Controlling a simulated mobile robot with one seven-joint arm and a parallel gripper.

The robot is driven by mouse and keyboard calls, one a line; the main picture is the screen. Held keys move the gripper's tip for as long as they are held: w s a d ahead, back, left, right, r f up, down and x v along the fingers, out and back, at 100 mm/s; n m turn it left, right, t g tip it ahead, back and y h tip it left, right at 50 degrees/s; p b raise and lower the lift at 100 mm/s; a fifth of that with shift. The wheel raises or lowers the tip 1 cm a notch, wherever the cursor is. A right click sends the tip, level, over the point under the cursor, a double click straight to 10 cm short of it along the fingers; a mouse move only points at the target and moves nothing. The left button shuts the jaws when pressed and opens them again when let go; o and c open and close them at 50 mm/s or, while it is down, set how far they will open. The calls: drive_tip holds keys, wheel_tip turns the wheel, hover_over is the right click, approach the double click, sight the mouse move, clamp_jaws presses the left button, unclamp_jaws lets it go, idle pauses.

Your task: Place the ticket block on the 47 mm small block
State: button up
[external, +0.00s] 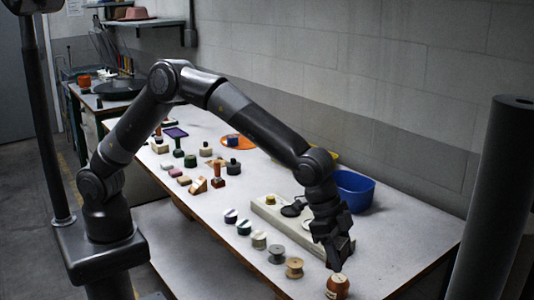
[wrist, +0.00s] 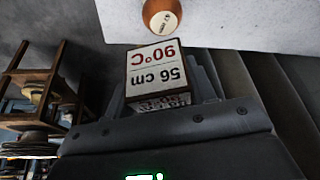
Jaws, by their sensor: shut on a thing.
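The ticket block (wrist: 153,69) is a white-faced block with dark edges, printed "56 cm" in black and "90°C" in red. My gripper (wrist: 165,92) is shut on it. In the external view my gripper (external: 337,258) points down over the table's near right end, and the ticket block cannot be made out there. A rounded orange-brown small block (external: 338,287) with a pale label stands just below my gripper. It also shows in the wrist view (wrist: 153,12), cut by the top edge, beyond the ticket block; its label is too small to read surely.
Several spools and small blocks (external: 276,254) stand in a row left of my gripper. A pale long board (external: 275,218) and a blue bowl (external: 353,190) lie behind it. More small blocks fill the far table. The table's front edge is close to the small block.

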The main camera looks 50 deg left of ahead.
sight(342, 279)
drive_tip(key=shift+w+f, duration=0.45)
drive_tip(key=shift+w, duration=0.3)
drive_tip(key=shift+f, duration=2)
drive_tip(key=shift+f, duration=0.1)
drive_tip(key=o, duration=1)
drive_tip(key=shift+c, duration=0.2)
drive_tip(key=v, duration=1.2)
drive_tip(key=shift+a, duration=0.15)
